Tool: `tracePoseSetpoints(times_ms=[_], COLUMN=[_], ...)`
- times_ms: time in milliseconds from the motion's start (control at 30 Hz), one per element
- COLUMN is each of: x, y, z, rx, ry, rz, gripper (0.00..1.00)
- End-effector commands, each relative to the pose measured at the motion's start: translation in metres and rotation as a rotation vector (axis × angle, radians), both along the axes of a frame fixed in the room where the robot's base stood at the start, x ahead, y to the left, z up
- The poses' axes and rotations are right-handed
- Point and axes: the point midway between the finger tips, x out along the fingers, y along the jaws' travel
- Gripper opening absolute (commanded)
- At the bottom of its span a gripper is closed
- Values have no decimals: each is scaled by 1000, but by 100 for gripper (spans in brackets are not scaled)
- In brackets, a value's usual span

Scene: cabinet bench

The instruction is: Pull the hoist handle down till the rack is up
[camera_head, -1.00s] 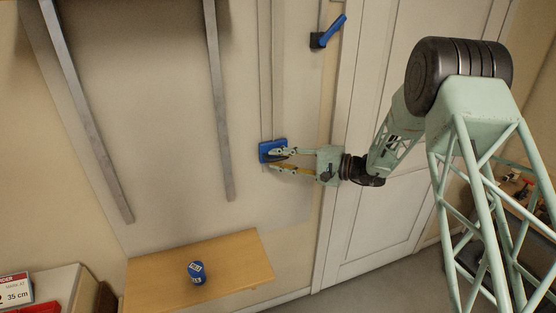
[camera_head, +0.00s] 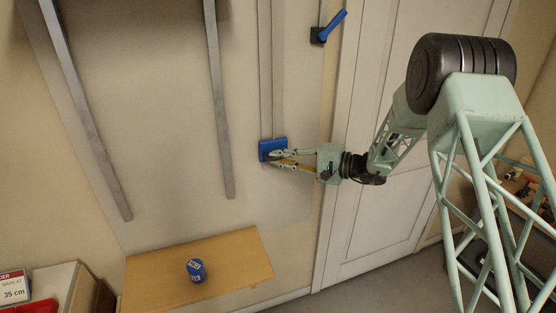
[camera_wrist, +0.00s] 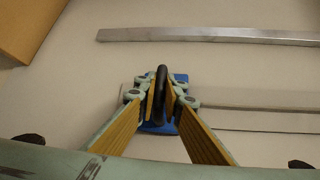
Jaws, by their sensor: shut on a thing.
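The hoist handle is a blue block (camera_head: 265,146) with a dark upright grip (camera_wrist: 161,88), at the lower end of a narrow vertical track (camera_head: 271,70) on the wall. My gripper (camera_head: 274,158) reaches it from the right in the head view. In the wrist view its fingers (camera_wrist: 161,98) are on both sides of the dark grip, shut on it. The fingers hide part of the blue block. The rack itself cannot be made out; two grey rails (camera_head: 218,100) run up the wall and out of the top of the head view.
A blue lever (camera_head: 332,25) on a dark mount is higher up, right of the track. A wooden shelf (camera_head: 235,258) below carries a blue can (camera_head: 195,271). A white door (camera_head: 385,215) is behind my arm. A sign (camera_head: 13,286) stands at lower left.

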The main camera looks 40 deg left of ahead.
Motion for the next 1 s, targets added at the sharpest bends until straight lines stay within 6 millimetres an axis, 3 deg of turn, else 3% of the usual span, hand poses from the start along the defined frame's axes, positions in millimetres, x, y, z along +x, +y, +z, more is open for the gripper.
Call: tracePoseSetpoints(times_ms=[133, 600, 633, 767, 1000], x=[0, -1, -1, 0, 0], y=[-1, -1, -1, 0, 0], z=[-8, -8, -8, -8, -8], rx=[-2, -2, -2, -2, -2], ry=[1, 1, 2, 0, 0], rz=[0, 0, 1, 0, 0], gripper=[0, 0, 9, 21, 22])
